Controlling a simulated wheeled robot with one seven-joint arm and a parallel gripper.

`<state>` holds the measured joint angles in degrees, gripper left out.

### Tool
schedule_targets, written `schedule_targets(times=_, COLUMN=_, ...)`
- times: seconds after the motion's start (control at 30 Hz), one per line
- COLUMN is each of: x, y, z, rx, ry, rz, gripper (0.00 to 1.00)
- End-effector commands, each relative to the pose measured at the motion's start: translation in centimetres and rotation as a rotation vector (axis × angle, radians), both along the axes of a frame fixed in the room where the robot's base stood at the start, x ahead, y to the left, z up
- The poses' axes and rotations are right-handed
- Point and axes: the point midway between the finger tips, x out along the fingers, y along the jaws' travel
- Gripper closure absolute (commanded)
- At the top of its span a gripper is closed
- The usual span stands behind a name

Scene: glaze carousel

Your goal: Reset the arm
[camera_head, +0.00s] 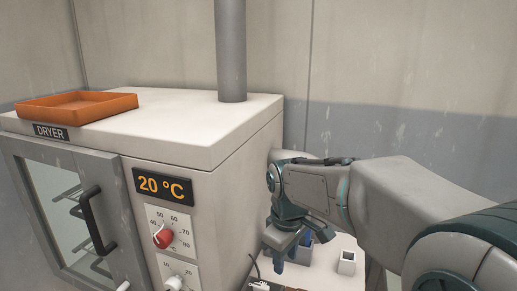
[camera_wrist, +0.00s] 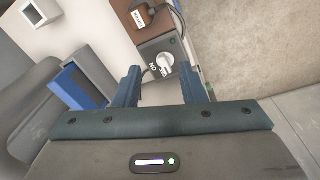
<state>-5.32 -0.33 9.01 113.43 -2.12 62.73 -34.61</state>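My gripper (camera_head: 287,250) hangs from my arm at the right of the head view, pointing down beside the dryer. In the wrist view my gripper (camera_wrist: 160,88) shows two dark teal fingers set apart, with nothing held between them. Beyond the fingers is a grey box with a white rotary switch (camera_wrist: 165,62) and lettering by it. I cannot tell the exact distance between the fingertips and that box.
The dryer (camera_head: 235,160) reads 20 °C and its glazed door (camera_head: 65,200) looks shut. An orange tray (camera_head: 78,106) lies on top, left of a grey pipe (camera_head: 231,50). A small white square holder (camera_head: 346,262) and a blue item (camera_wrist: 82,88) are near my gripper.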

Motion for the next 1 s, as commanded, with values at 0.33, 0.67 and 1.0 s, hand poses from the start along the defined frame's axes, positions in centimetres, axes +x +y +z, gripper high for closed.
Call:
schedule_targets(times=0.33, x=-10.3, y=-6.9, z=-1.3, rx=0.089, ry=-0.128, rz=-0.611, gripper=0.63)
schedule_targets(times=0.67, x=-14.4, y=-8.9, z=-3.2, rx=0.157, ry=-0.169, rz=-0.867, gripper=0.63)
schedule_targets(times=1.0, x=-14.4, y=-8.9, z=-3.2, rx=0.158, ry=-0.169, rz=-0.870, gripper=0.63)
